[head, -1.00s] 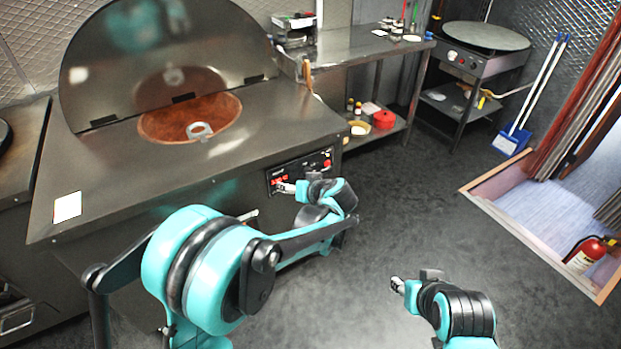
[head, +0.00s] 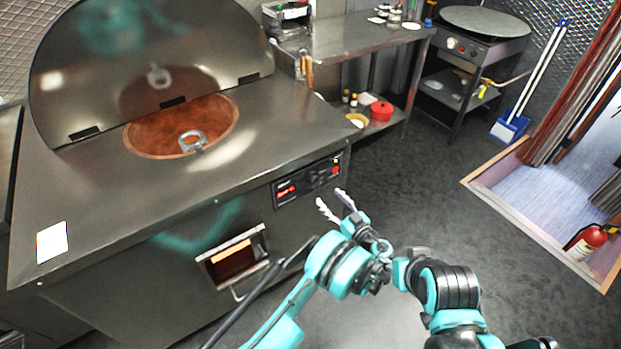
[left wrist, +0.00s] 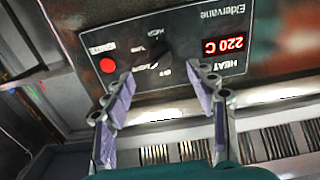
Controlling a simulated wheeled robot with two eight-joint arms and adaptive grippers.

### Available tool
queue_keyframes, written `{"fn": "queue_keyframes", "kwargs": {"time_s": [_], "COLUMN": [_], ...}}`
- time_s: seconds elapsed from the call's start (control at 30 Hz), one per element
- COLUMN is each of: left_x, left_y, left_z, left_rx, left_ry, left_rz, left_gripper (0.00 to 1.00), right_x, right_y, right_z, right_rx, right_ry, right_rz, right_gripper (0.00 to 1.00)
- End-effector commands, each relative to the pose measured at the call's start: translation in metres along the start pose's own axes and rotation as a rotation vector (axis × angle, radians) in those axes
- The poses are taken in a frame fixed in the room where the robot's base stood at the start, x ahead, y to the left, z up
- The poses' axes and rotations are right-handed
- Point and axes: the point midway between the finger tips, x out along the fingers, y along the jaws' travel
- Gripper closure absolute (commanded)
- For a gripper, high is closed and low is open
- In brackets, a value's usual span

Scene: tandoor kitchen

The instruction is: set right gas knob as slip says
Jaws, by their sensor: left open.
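The control panel (head: 306,181) is on the front of the steel tandoor counter. In the left wrist view it appears upside down, with a black knob (left wrist: 159,53), a red button (left wrist: 107,65) and a red display (left wrist: 222,46) reading 220 C. Only one knob shows there; its exact setting is unclear. My left gripper (head: 334,204) is open and empty just in front of the panel; its fingers (left wrist: 159,78) point at the knob, one each side, apparently apart from it. The white slip (head: 52,241) lies on the counter, unreadable. My right gripper's fingers are hidden near the left wrist.
The tandoor opening (head: 183,127) has a raised round lid (head: 140,60) behind it. An opening with a handle (head: 250,281) is below the panel. A side table (head: 350,38), griddle stove (head: 484,52) and fire extinguisher (head: 590,240) stand farther right. Floor beyond my arms is clear.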

Motion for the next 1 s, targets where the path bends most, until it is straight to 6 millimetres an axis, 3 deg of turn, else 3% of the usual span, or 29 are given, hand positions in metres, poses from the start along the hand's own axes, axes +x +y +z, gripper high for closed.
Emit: {"fn": "queue_keyframes", "kwargs": {"time_s": [0.5, 0.87, 1.0], "left_x": [0.070, 0.077, 0.077], "left_y": [0.000, 0.000, 0.000], "left_z": [0.002, 0.000, 0.000], "left_rx": [-0.001, 0.000, 0.000], "left_ry": [0.000, 0.000, 0.000], "left_rz": [-0.001, 0.000, 0.000], "left_gripper": [0.43, 0.43, 0.77], "right_x": [0.019, 0.019, 0.019], "right_y": [0.000, 0.000, 0.000], "right_z": [0.014, 0.014, 0.014], "right_rx": [0.000, 0.000, 0.000], "right_ry": [0.000, 0.000, 0.000], "right_rz": [0.000, 0.000, 0.000], "right_gripper": [0.60, 0.60, 0.60]}}
